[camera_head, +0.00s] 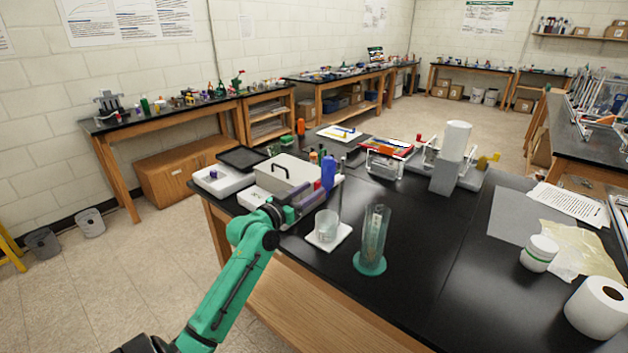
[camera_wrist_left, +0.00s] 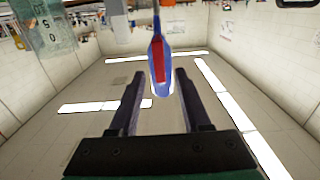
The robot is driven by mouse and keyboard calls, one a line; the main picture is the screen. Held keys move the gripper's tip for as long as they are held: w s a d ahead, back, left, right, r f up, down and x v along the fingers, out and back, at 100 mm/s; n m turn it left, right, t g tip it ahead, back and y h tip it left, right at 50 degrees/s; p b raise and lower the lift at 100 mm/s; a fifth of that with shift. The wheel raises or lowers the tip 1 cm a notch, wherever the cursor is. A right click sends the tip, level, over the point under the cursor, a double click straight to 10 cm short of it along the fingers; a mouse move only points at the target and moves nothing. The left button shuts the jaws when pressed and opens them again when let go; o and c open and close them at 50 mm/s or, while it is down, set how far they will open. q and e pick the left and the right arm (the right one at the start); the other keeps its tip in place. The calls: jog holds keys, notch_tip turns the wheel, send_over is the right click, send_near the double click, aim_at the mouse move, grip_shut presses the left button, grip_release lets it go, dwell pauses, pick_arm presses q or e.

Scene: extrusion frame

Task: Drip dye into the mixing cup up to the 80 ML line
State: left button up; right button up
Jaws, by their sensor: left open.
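A clear cup (camera_head: 327,223), which looks like the mixing cup, stands upright on a white pad (camera_head: 318,243). Its markings and fill level are too small to read. A blue bottle (camera_head: 328,172) stands behind it, just beyond my left gripper (camera_head: 308,198). My left gripper is open, its dark fingers pointing toward the bottle. My right gripper is out of view.
A tall clear cylinder (camera_head: 373,236) on a teal base stands right of the cup. A grey box (camera_head: 286,173) and small bottles crowd the table's left end. A white device (camera_head: 452,160) stands farther back. The black tabletop (camera_head: 430,265) is bare right of the cylinder.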

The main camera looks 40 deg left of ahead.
pick_arm(q)
jog(key=shift+w, duration=0.95)
jog(key=shift+f, duration=0.1)
jog(key=shift+c, duration=0.6)
grip_shut()
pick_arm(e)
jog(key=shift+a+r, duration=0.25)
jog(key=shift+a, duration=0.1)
